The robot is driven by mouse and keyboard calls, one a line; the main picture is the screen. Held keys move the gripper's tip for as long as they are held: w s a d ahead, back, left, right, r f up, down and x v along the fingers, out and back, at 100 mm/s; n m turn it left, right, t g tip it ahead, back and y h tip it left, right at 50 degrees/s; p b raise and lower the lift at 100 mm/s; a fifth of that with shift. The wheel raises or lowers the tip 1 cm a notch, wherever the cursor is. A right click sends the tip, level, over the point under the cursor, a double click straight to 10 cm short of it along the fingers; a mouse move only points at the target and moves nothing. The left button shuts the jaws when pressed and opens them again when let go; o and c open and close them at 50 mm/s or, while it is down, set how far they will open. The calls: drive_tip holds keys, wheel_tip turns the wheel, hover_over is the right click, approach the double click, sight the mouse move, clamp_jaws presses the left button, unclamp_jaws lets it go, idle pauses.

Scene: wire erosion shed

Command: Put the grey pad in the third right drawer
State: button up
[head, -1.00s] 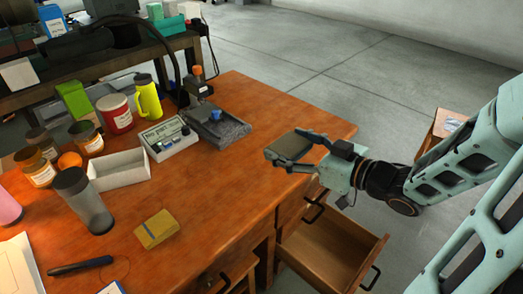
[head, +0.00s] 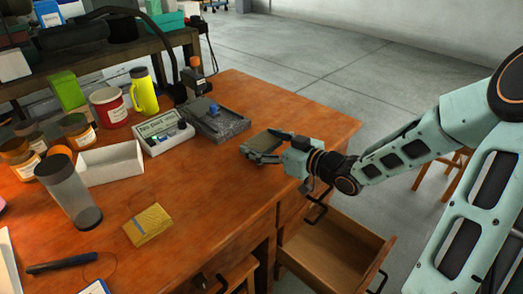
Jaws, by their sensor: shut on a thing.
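The grey pad (head: 262,143) is a flat, dark grey-green square held level over the right part of the desk top. My gripper (head: 265,148) is shut on it, with the fingers pointing left along its sides. I cannot tell whether the pad touches the desk. An open drawer (head: 335,250) sticks out on the right side of the desk, below and to the right of my gripper. Its visible inside is empty. Another drawer with a dark handle (head: 317,209) is above it.
A grey metal block with a blue knob (head: 214,110) stands just left of the pad. A control box (head: 163,134), white tray (head: 110,165), yellow pad (head: 148,224), and several jars stand farther left. Another drawer (head: 238,275) is partly open at the front. A wooden stool (head: 452,172) stands right.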

drive_tip(key=shift+f, duration=0.65)
drive_tip(key=shift+f, duration=0.15)
drive_tip(key=o, duration=1.4)
drive_tip(key=shift+f, duration=0.1)
drive_tip(key=shift+f+b, duration=0.15)
drive_tip(key=shift+b, duration=0.45)
